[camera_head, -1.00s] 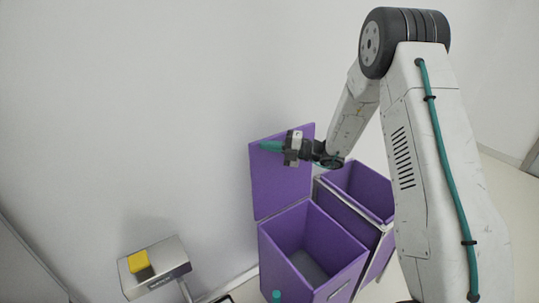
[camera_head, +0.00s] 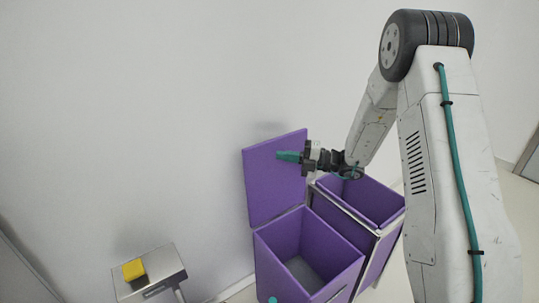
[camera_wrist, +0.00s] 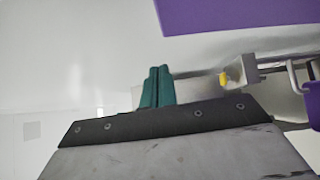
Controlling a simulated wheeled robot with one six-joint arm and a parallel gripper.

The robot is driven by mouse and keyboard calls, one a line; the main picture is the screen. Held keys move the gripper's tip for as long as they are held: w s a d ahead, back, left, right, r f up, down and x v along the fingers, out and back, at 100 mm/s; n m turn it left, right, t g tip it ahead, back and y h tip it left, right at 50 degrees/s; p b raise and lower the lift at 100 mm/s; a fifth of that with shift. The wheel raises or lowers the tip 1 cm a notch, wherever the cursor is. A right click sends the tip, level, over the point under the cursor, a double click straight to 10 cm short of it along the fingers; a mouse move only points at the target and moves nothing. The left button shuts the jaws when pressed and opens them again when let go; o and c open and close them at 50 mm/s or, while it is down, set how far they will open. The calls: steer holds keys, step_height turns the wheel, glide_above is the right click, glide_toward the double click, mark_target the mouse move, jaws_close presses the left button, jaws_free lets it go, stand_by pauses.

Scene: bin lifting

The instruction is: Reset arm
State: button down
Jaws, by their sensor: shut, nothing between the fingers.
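My gripper (camera_head: 288,157) is shut and empty, its teal fingers pointing left in the head view. It is in front of the raised purple lid (camera_head: 262,185) of the front bin, above the bin openings. In the wrist view the teal fingers of my gripper (camera_wrist: 158,86) stand close together with nothing between them. A purple panel (camera_wrist: 235,15) shows at the top of the wrist view.
The open front purple bin (camera_head: 280,270) stands below my gripper, with a second open purple bin (camera_head: 390,222) behind it to the right. A yellow block (camera_head: 133,269) lies on a grey stand (camera_head: 165,262) at the lower left. A pale wall stands behind.

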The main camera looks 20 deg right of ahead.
steer(key=s+d+f+n+g, duration=0.2)
steer(key=s+n+g, duration=0.2)
steer(key=s+n, duration=0.45)
steer(key=s+r+n+g+h, duration=0.1)
steer(key=s+r+n+h, duration=0.4)
steer(key=s+n, duration=0.5)
steer(key=s+a+r+n+g+h, duration=0.1)
steer(key=s+r+n+h, duration=0.5)
steer(key=s+n, duration=0.5)
steer(key=s+r+n+g+h, duration=0.1)
steer(key=s+r+n+h, duration=0.4)
steer(key=s+n, duration=0.6)
steer(key=shift+a+r, duration=0.25)
steer(key=shift+a, duration=0.1)
steer(key=shift+s+n, duration=0.15)
steer(key=shift+n, duration=0.1)
